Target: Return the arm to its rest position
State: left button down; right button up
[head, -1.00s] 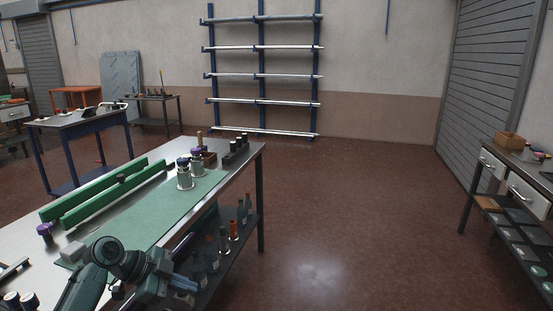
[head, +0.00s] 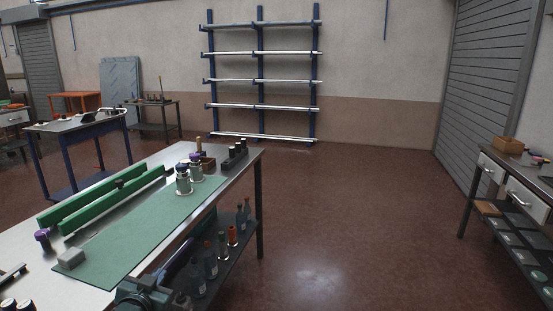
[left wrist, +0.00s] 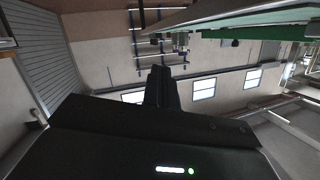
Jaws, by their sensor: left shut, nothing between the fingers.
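My right gripper is in neither view.
The workbench (head: 232,171) carries a green mat (head: 125,240), green rails (head: 112,200) and purple-topped containers (head: 183,181). Bottles (head: 211,265) stand on its lower shelf. A drawer bench (head: 521,155) stands at the right. The floor (head: 335,220) between is clear.

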pick_arm(q)
jog(key=s+d+f+g+h, duration=0.1)
jog(key=s+d+f, duration=0.3)
jog(key=s, duration=0.6)
jog(key=s+d+f+g+h, duration=0.1)
jog(key=s+d+f, duration=0.4)
jog(key=s, duration=0.6)
jog(key=s+d+f+g+h, duration=0.1)
jog(key=s+d+f+g, duration=0.2)
jog(key=s+f, duration=0.3)
jog(key=s+d, duration=0.1)
jog(key=s, duration=0.4)
jog(key=shift+d+f+n, duration=0.2)
jog(key=shift+d+n, duration=0.2)
